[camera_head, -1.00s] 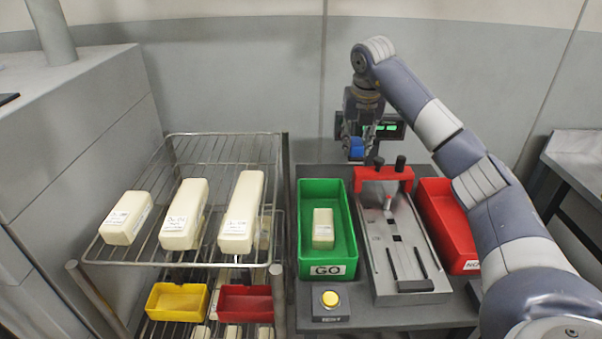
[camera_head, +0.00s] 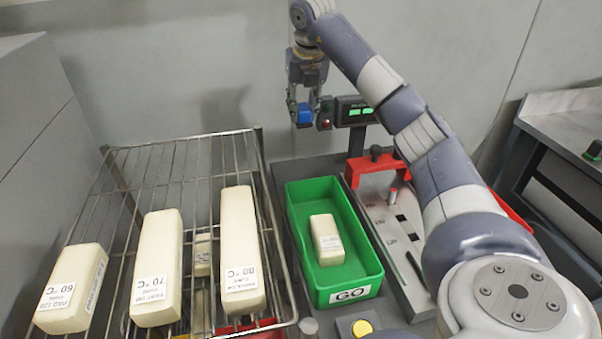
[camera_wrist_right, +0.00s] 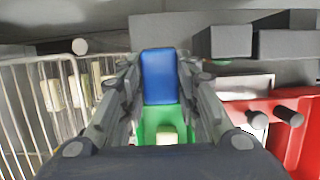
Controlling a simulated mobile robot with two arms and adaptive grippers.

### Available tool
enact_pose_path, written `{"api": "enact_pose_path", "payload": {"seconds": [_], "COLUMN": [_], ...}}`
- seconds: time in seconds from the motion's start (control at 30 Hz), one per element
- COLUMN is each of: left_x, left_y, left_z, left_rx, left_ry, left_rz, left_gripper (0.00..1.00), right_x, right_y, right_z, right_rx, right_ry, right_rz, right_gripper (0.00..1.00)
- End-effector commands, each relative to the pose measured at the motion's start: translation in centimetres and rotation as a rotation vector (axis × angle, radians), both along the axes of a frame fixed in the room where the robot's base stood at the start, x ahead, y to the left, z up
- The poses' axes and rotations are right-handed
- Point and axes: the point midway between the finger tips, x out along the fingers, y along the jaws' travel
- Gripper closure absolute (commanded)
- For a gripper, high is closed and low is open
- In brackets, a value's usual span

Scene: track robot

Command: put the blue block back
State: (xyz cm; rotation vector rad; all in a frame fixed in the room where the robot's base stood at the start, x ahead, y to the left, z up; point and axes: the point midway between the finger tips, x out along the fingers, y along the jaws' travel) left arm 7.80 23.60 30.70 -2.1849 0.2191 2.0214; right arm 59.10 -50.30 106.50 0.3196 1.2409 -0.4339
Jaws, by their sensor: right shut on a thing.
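The blue block (camera_head: 304,113) is held between the fingers of my right gripper (camera_head: 312,112), which is shut on it. In the head view it hangs in the air behind the green GO bin and left of the small display. In the right wrist view the blue block (camera_wrist_right: 159,76) stands out between the two fingers (camera_wrist_right: 160,105), with the green bin beyond it. My left gripper is in neither view.
The green GO bin (camera_head: 372,266) holds one cream block (camera_head: 326,240). A wire rack (camera_head: 190,150) at left carries labelled cream blocks. Right of the bin is a fixture with a red bridge (camera_head: 362,168), partly behind my arm. A yellow button (camera_head: 361,328) is in front.

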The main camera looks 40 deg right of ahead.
Motion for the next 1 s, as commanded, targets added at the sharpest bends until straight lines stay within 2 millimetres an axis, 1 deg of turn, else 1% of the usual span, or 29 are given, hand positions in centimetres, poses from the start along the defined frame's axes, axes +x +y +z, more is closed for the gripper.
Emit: {"api": "enact_pose_path", "payload": {"seconds": [0.03,0.1,0.4,0.5,0.6,0.77,0.87,1.0], "left_x": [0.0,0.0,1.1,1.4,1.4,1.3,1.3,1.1], "left_y": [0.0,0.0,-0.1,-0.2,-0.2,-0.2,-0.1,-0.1], "left_z": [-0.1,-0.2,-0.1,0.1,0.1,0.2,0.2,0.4], "left_rx": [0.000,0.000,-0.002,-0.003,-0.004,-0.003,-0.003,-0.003], "left_ry": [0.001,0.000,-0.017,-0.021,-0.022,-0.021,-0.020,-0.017], "left_rz": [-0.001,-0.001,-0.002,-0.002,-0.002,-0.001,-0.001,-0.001], "left_gripper": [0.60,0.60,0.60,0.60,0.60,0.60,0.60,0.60], "right_x": [-0.1,-0.1,-0.1,-0.1,0.0,0.0,0.0,0.0], "right_y": [0.0,0.0,0.1,0.1,0.1,0.1,0.1,0.1], "right_z": [-1.8,-3.6,-11.5,-13.4,-14.6,-15.6,-16.8,-18.9], "right_rx": [-0.001,0.000,0.001,0.000,0.001,0.002,0.002,0.001], "right_ry": [0.006,0.005,0.004,0.002,0.000,-0.001,0.002,0.002], "right_rz": [0.001,0.000,0.001,0.000,0.000,0.000,0.000,0.000], "right_gripper": [0.93,0.93,0.93,0.93,0.93,0.93,0.93,0.93]}}
